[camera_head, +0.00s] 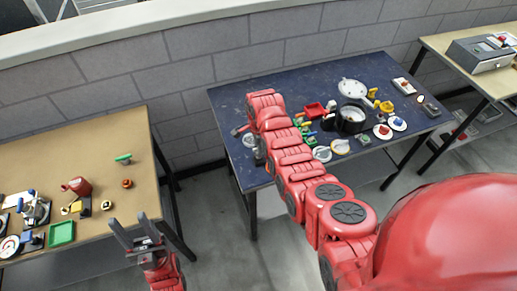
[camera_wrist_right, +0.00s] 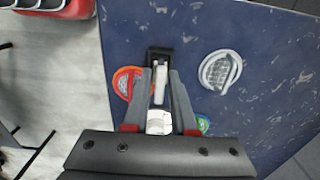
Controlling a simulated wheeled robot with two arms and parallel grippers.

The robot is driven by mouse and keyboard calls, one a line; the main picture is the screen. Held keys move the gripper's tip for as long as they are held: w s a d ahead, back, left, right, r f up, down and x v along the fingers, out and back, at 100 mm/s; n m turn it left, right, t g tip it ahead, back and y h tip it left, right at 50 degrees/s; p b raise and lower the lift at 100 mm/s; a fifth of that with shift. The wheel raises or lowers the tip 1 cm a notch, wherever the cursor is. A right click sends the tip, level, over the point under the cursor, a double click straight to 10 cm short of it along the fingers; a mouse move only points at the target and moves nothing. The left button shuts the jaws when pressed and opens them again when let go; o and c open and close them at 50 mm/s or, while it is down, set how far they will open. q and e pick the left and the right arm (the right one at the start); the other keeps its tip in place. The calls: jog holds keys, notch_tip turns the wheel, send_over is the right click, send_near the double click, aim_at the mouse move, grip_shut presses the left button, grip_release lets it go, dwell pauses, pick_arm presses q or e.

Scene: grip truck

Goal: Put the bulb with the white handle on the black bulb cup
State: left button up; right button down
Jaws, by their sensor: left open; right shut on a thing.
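My right gripper (camera_wrist_right: 161,78) is shut on a white piece (camera_wrist_right: 159,121), which looks like the white handle of the bulb. Its narrow white part runs forward between the two grey fingers. The bulb end cannot be made out. A small black piece (camera_wrist_right: 159,55) shows just beyond the fingertips; I cannot tell whether it is the black bulb cup or touches the white piece. In the head view my right arm reaches over the left part of the blue table, and its gripper is largely hidden. My left gripper (camera_head: 136,232) is open and empty beside the tan table.
Near my right gripper lie an orange-rimmed piece (camera_wrist_right: 122,83) and a grey ring (camera_wrist_right: 220,70). The tan table (camera_head: 85,135) holds a green tray (camera_head: 61,234).

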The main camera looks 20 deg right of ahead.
jog(key=shift+f, duration=0.15)
jog(key=shift+f+b, duration=0.45)
jog(key=shift+b, duration=0.15)
jog(key=shift+f, duration=0.1)
dwell(0.3)
jog(key=shift+f+b, duration=0.35)
jog(key=shift+b, duration=0.2)
jog(key=shift+f+b, duration=0.4)
jog(key=shift+b, duration=0.2)
dwell(0.9)
jog(key=c, duration=0.6)
grip_release()
jog(key=shift+c, duration=0.2)
jog(key=shift+o, duration=0.2)
jog(key=shift+o, duration=1.4)
